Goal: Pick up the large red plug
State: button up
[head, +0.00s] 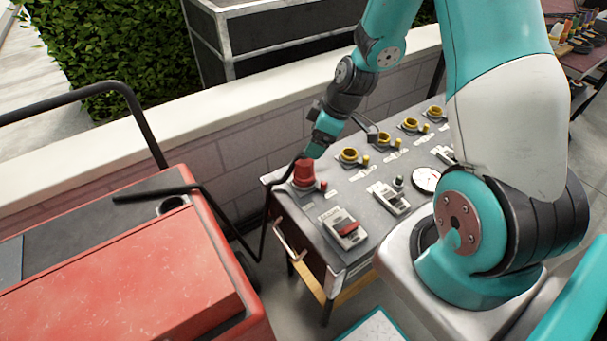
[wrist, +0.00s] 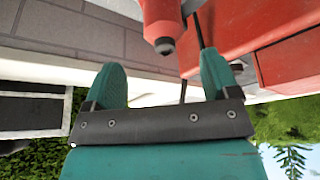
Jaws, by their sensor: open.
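The large red plug (head: 304,174) stands upright at the left end of a grey control panel (head: 298,207). In the wrist view the plug (wrist: 160,12) is at the top centre, with a dark rounded tip facing my gripper. My gripper (head: 314,151) is just above the plug in the head view, its fingers partly hidden by the wrist. In the wrist view my gripper (wrist: 164,75) has its two teal fingers spread apart with nothing between them. The plug lies ahead of the gap, roughly in line with it. The plug's base is out of the wrist view.
Several yellow sockets (head: 349,156) run along the panel's back edge. A switch with a red lever (head: 347,228) and a round gauge (head: 427,180) sit nearer. A red cart (head: 120,270) with a black handle stands close on the left. A low wall (head: 240,150) runs behind.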

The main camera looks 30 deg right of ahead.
aim_at(304, 161)
jog(key=x, duration=0.8)
jog(key=shift+s+a+f, duration=0.15)
jog(key=c, duration=1.2)
